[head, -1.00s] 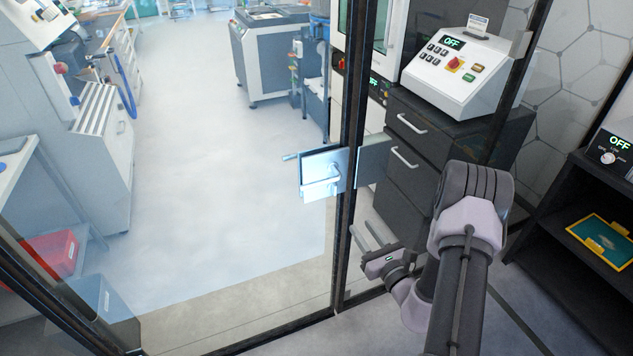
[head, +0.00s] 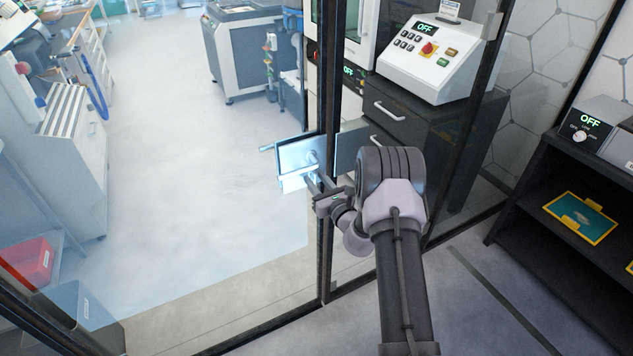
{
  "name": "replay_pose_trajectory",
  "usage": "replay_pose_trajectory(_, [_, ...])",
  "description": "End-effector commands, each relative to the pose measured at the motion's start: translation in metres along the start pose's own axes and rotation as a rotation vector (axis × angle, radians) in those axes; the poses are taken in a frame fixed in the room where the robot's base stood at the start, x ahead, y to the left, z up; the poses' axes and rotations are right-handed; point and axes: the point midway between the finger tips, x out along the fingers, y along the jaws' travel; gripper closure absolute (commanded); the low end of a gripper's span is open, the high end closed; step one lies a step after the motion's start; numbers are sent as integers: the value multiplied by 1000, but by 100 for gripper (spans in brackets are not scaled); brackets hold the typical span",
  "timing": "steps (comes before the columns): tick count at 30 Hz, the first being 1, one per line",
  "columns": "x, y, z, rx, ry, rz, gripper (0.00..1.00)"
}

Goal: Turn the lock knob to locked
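A bright metal lock plate (head: 296,158) sits on the dark-framed glass door, left of the door post. A small lock knob (head: 313,157) shows on its face, and a handle (head: 266,149) sticks out to the left. My gripper (head: 317,186) is at the lower right edge of the plate, just below the knob. Its two fingers point up and left toward the lock and look spread apart. Whether they touch the plate or the knob cannot be told. Nothing is seen held between them. The knob's setting is too small to read.
The door post (head: 329,230) stands right beside my gripper. A dark drawer cabinet (head: 425,135) with a white control box (head: 440,60) reading OFF stands behind glass. A black shelf (head: 540,190) with a yellow-rimmed tray (head: 580,217) is at the right.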

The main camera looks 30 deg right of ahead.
Motion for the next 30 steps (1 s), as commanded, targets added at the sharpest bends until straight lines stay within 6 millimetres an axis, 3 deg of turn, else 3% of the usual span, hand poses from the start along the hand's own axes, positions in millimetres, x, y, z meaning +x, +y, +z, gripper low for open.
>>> replay_pose_trajectory(3, [0, 0, 0, 0, 0, 0, 67])
replay_pose_trajectory(8, [0, 0, 0, 0, 0, 0, 99])
replay_pose_trajectory(9, [-1, 0, 0, 0, 0, 0, 100])
replay_pose_trajectory(20, [-1, 0, -2, -59, 1, 1, 100])
replay_pose_trajectory(30, [-1, 2, -4, -324, -1, 1, 100])
